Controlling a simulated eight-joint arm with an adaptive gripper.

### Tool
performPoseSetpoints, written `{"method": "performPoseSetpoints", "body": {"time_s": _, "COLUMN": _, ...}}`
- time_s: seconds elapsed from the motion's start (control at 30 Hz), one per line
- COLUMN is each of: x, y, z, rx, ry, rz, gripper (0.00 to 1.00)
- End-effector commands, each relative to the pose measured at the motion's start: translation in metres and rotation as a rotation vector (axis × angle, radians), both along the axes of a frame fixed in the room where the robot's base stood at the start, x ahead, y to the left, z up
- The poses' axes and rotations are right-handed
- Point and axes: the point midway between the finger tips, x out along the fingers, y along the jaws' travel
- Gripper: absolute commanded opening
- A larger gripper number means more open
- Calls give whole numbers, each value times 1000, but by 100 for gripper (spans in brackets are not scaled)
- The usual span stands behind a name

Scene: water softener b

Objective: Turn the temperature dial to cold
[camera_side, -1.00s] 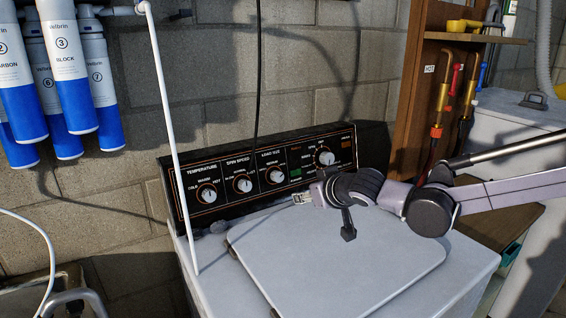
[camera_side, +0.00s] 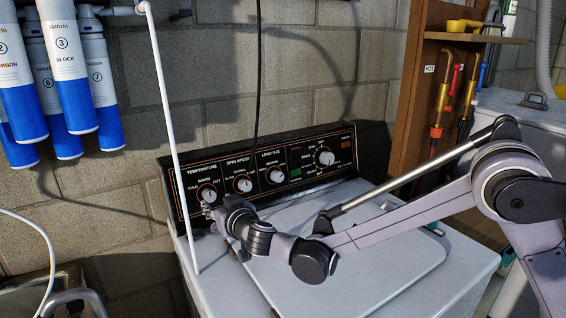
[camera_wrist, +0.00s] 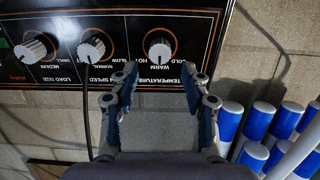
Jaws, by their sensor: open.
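The temperature dial (camera_side: 207,193) is the leftmost knob on the washer's black control panel (camera_side: 326,182). In the wrist view, where the panel appears upside down, the dial (camera_wrist: 160,50) is white and round, with HOT, WARM and COLD printed around it. I cannot tell its exact pointer setting. My gripper (camera_wrist: 160,80) is open in the wrist view, its two fingers apart, with the dial beyond and between them in the picture. Nothing is between the fingers. In the side view my gripper (camera_side: 211,211) is just in front of and below the dial, apparently apart from it.
The spin speed knob (camera_side: 242,184) and load size knob (camera_side: 276,175) sit to the right of the dial. A white pipe (camera_side: 168,110) stands left of the panel. The washer lid (camera_side: 390,265) is below my arm. Blue-white filters (camera_side: 72,80) hang on the wall.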

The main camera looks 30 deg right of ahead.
Motion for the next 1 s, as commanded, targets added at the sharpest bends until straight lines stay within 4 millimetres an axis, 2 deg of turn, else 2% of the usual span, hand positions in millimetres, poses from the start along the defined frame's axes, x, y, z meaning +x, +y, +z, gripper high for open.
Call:
{"method": "performPoseSetpoints", "body": {"time_s": 0.5, "x": 66, "y": -1, "z": -15, "rx": -1, "ry": 1, "rz": -1, "gripper": 47}}
{"method": "performPoseSetpoints", "body": {"time_s": 0.53, "x": 67, "y": -1, "z": -15, "rx": -2, "ry": 1, "rz": 0, "gripper": 44}}
{"method": "performPoseSetpoints", "body": {"time_s": 0.63, "x": 65, "y": 0, "z": -15, "rx": -2, "ry": 1, "rz": 0, "gripper": 16}}
{"method": "performPoseSetpoints", "body": {"time_s": 0.83, "x": 65, "y": -1, "z": -15, "rx": -12, "ry": 1, "rz": 3, "gripper": 17}}
{"method": "performPoseSetpoints", "body": {"time_s": 1.0, "x": 65, "y": -1, "z": -15, "rx": -208, "ry": 2, "rz": 48, "gripper": 17}}
